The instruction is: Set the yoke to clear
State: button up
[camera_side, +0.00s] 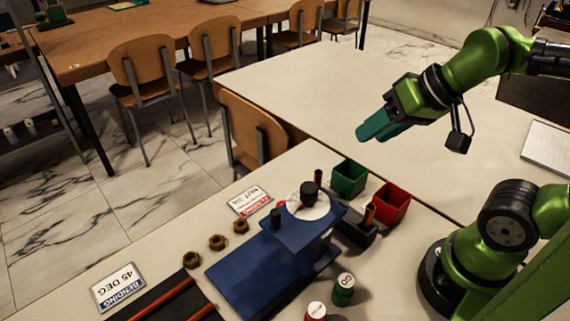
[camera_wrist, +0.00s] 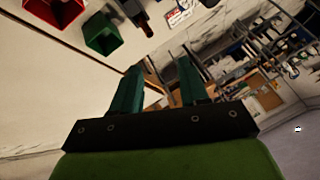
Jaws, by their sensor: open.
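The gauge rig (camera_side: 262,268) is a blue stand on the near table in the side view. It carries a white round dial (camera_side: 316,210) with a red mark and a black knob (camera_side: 309,191) on top. A short black post (camera_side: 276,217) stands at its left corner. I cannot tell which part is the yoke or how it is set. My gripper (camera_side: 368,134) is up and to the right of the rig, well apart from it. Its teal fingers (camera_wrist: 160,80) are spread and empty in the wrist view. The rig's main body is not clearly seen there.
A green bin (camera_side: 348,190) and a red bin (camera_side: 390,214) stand behind and right of the rig. A dark holder (camera_side: 354,232) sits beside it. Three brass nuts (camera_side: 217,242) lie left. A green GO piece (camera_side: 343,294) and red piece (camera_side: 316,312) stand in front.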

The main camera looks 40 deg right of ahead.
jog(key=w+a+r+n+g, duration=0.2)
jog(key=w+a+n+g, duration=0.15)
jog(key=a, duration=0.45)
notch_tip(320, 180, up, 5)
jog(key=n+g+h, duration=0.2)
jog(key=g, duration=0.2)
send_over(275, 211)
jog(key=shift+t, duration=0.25)
notch_tip(275, 211, down, 16)
jog(key=shift+f, duration=0.1)
grip_shut()
